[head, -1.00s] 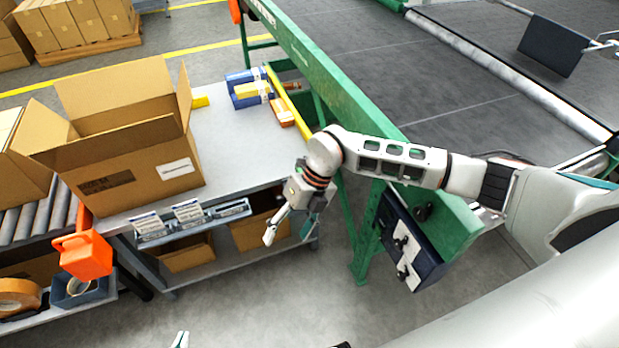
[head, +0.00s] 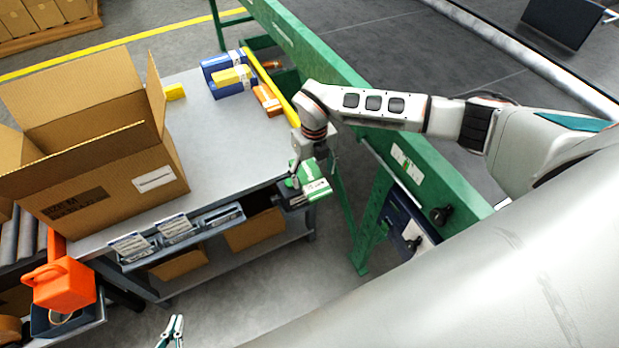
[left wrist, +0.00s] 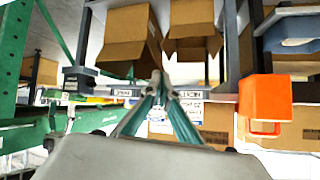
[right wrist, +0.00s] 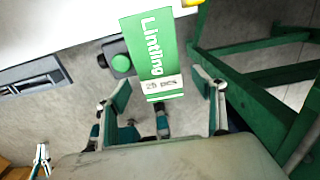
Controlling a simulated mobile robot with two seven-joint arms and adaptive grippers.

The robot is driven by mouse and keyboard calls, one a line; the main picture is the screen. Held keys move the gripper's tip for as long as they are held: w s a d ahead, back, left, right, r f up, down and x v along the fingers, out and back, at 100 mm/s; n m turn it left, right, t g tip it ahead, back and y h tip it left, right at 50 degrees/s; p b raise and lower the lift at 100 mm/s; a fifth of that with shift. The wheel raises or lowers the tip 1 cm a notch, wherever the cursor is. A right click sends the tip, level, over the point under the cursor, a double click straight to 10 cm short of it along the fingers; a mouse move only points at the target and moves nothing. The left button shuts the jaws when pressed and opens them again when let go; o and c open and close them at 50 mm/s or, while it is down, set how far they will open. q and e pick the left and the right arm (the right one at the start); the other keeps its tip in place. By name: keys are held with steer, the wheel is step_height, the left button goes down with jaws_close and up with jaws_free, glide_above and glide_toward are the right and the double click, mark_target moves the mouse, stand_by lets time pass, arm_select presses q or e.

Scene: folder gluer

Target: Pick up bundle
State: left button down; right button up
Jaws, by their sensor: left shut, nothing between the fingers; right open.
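A green and white bundle (right wrist: 153,55) with printed lettering and a "25 pcs" label shows in the right wrist view. In the head view the bundle (head: 314,183) is at the right front corner of the grey table. My right gripper (right wrist: 160,92) is open, and the bundle lies between and beyond its fingertips. In the head view the right gripper (head: 296,178) is right beside it; I cannot tell whether they touch or what supports the bundle. My left gripper (head: 177,322) is shut and empty, low at the front; its closed fingers show in the left wrist view (left wrist: 158,80).
An open carton (head: 110,185) stands on the grey table (head: 215,140). Blue packs (head: 222,63) and an orange pack (head: 267,99) lie at its back. A green machine frame (head: 330,75) runs along its right. An orange bin (head: 62,285) hangs at the left. Floor in front is clear.

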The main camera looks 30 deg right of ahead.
mark_target(313, 181)
step_height(313, 181, down, 3)
steer(key=shift+f, duration=0.1)
steer(key=c, duration=1.3)
steer(key=shift+r, duration=0.2)
